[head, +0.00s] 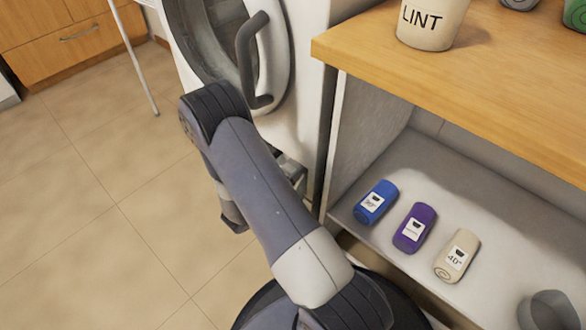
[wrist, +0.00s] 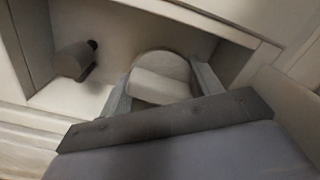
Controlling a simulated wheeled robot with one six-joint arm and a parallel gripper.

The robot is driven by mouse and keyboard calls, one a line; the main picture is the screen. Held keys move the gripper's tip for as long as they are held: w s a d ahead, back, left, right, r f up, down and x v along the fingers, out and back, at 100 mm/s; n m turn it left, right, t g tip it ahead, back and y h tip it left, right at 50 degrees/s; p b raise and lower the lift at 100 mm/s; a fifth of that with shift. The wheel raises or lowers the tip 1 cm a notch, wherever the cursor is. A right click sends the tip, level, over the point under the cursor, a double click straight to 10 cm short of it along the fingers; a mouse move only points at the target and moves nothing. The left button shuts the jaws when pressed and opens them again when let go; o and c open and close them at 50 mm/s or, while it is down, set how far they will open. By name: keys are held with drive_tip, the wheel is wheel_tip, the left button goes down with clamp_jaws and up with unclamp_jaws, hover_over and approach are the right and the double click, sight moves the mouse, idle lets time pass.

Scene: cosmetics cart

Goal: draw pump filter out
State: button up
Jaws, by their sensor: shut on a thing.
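The pump filter (wrist: 160,66) is a pale round cap with a broad raised grip bar (wrist: 158,86). It shows in the wrist view inside an open recess low on the white machine. My gripper (wrist: 161,78) reaches into the recess with one finger on each side of the grip bar and is shut on it. I cannot tell how far the filter sits out of its hole. In the head view my arm hides the filter and most of the gripper.
A grey stub with a dark tip (wrist: 74,60) sits left in the recess, whose walls (wrist: 242,62) are close around the gripper. The washing machine door (head: 268,60) stands open above.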

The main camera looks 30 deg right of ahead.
drive_tip(key=p+v, duration=0.1)
drive_tip(key=v, duration=1.1)
drive_tip(key=shift+p, duration=0.35)
drive_tip(key=shift+c, duration=0.2)
drive_tip(key=o, duration=1.2)
drive_tip(key=p+v, duration=0.2)
drive_tip(key=v, duration=0.9)
drive_tip(key=shift+w+d+r, duration=0.1)
drive_tip(key=shift+d, duration=0.05)
drive_tip(key=b+x, duration=0.2)
drive_tip(key=x, duration=0.9)
